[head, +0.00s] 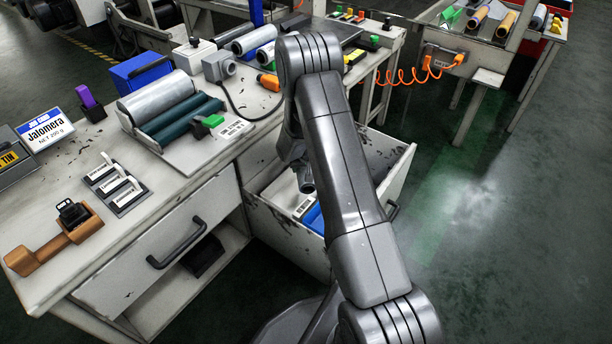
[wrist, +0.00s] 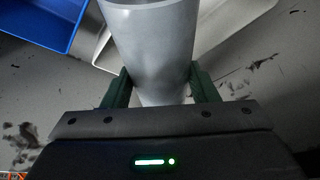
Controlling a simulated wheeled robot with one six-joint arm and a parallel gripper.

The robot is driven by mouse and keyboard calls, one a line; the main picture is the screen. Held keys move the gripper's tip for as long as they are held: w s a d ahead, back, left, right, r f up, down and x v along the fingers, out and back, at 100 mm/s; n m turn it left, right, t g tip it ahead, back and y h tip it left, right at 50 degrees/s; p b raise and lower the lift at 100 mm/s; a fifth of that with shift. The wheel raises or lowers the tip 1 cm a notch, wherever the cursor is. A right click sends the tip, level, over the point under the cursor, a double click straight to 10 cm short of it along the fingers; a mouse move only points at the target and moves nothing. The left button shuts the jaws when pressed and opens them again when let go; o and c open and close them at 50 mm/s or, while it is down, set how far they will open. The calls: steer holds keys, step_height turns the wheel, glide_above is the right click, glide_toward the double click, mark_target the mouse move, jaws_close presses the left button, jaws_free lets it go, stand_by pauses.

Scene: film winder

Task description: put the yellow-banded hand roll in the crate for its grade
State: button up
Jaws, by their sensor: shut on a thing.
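My gripper (wrist: 161,88) is shut on a pale grey hand roll (wrist: 150,45), with one dark green finger on each side of it. No yellow band shows on the part of the roll in view, so I cannot tell its grade. In the wrist view a blue crate (wrist: 38,22) lies at the upper left, beyond the roll, with a pale grey crate (wrist: 92,40) beside it. In the head view the blue crate (head: 314,220) shows partly inside the open drawer (head: 285,238), behind my arm. The gripper and held roll are mostly hidden there by my arm.
The winder (head: 170,110) stands on the bench left of the drawer. A second bench (head: 490,75) at the upper right holds more rolls. The floor at right is clear.

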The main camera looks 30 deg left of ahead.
steer(key=shift+f+b, duration=1)
steer(key=shift+f, duration=1.1)
steer(key=shift+f, duration=0.1)
steer(key=shift+f+b, duration=0.35)
steer(key=shift+b, duration=0.15)
steer(key=shift+f, duration=0.1)
steer(key=o, duration=1.3)
steer(key=shift+c, duration=0.2)
